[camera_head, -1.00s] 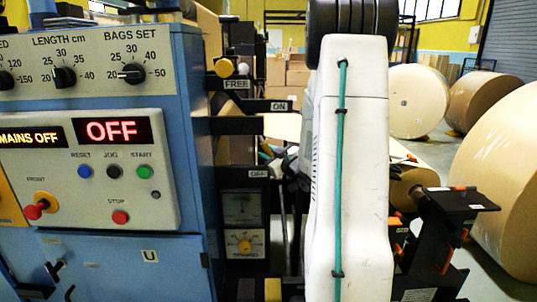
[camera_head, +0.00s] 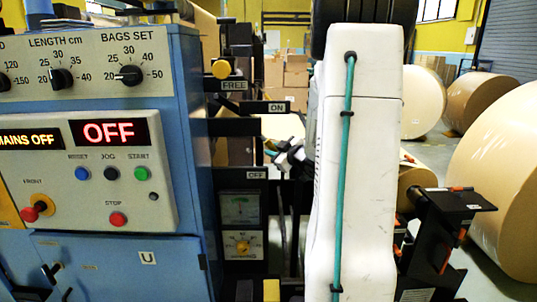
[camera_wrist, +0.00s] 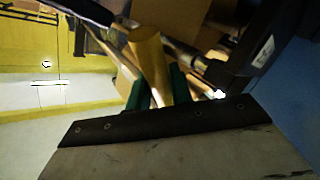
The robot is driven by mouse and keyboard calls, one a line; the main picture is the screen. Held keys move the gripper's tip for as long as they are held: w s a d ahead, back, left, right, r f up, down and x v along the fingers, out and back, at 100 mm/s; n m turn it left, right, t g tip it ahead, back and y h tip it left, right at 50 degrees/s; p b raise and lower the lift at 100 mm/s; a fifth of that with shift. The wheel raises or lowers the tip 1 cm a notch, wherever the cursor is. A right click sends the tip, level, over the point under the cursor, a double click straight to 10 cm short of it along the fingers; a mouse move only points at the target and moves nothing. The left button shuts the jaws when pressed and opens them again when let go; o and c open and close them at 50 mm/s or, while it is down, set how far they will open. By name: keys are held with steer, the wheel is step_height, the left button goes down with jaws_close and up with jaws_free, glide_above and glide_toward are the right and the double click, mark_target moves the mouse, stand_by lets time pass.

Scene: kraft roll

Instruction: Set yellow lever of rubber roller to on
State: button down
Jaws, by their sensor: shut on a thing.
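In the wrist view the yellow lever (camera_wrist: 149,62) is a thick rounded bar running down between my green fingertips. My gripper (camera_wrist: 160,92) is shut on it, with a finger on each side. In the head view my gripper (camera_head: 274,151) is small, beside the machine's dark frame, at a height between the ON label (camera_head: 277,106) and the OFF label (camera_head: 256,175). The lever's grip is hard to make out there, and my white arm hides what lies behind it.
A yellow knob (camera_head: 221,69) sits above the FREE label (camera_head: 234,85). The blue control cabinet (camera_head: 110,150) stands close at left, its display reading OFF. A black bracket (camera_head: 440,225) and large kraft rolls (camera_head: 500,160) are at right.

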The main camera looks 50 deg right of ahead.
steer(key=s+r+n+g, duration=0.1)
steer(key=r, duration=0.1)
steer(key=s+d+r+n+g+h, duration=0.1)
steer(key=r+n+g, duration=0.1)
steer(key=d+r+n+g, duration=0.1)
steer(key=r, duration=0.1)
steer(key=shift+s+d+r, duration=0.2)
steer(key=shift+s+r, duration=0.05)
steer(key=shift+s, duration=0.15)
steer(key=shift+s+d+r+n+g+h, duration=0.1)
steer(key=shift+r+n+g+h, duration=0.2)
steer(key=shift+r+n+g, duration=0.3)
steer(key=shift+s+d+r+n+g+h, duration=0.1)
steer(key=shift+r+n+g+h, duration=0.2)
steer(key=shift+r+g, duration=0.35)
steer(key=shift+r, duration=0.2)
steer(key=c, duration=1.5)
jaws_free()
steer(key=shift+c, duration=0.2)
steer(key=shift+a, duration=0.1)
steer(key=v, duration=0.7)
steer(key=shift+s, duration=0.35)
steer(key=shift+a+r, duration=0.1)
steer(key=shift+a, duration=0.05)
